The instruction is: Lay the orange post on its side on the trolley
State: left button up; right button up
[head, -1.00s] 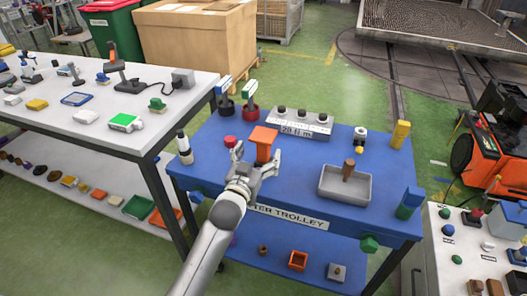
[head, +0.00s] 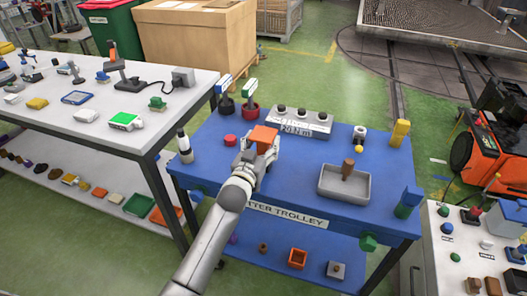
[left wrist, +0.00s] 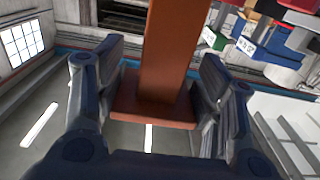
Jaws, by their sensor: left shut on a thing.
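The orange post (head: 265,134) is on the blue trolley (head: 300,178), near its front left. It looks upright, with a wide flat top. My left gripper (head: 256,152) is shut on it from the front. In the left wrist view the post (left wrist: 172,50) runs between the two fingers (left wrist: 155,98), its wide end close to them. The post's lower part is hidden behind the gripper in the head view, so I cannot tell whether its foot touches the trolley top. My right gripper is not in view.
A grey tray (head: 330,192) holding a brown piece stands right of the post. A silver block with knobs (head: 300,123) is behind it. A red round piece (head: 230,140) and a black-and-white bottle (head: 184,147) are to the left. Bare blue surface lies between post and tray.

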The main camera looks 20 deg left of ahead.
pick_arm(q)
jog(key=c, duration=0.5)
jog(key=shift+r, duration=0.15)
jog(key=shift+c, duration=0.9)
jog(key=shift+r, duration=0.1)
jog(key=shift+w+r, duration=0.1)
jog(key=shift+r, duration=0.45)
jog(key=s+r+b, duration=0.1)
jog(key=s+r, duration=1.1)
jog(key=s, duration=0.2)
jog(key=s+f, duration=0.5)
jog(key=s, duration=0.3)
jog(key=s+f, duration=0.6)
jog(key=s, duration=0.3)
jog(key=shift+d+f+y, duration=0.25)
jog(key=shift+d+y, duration=0.05)
jog(key=shift+d, duration=0.15)
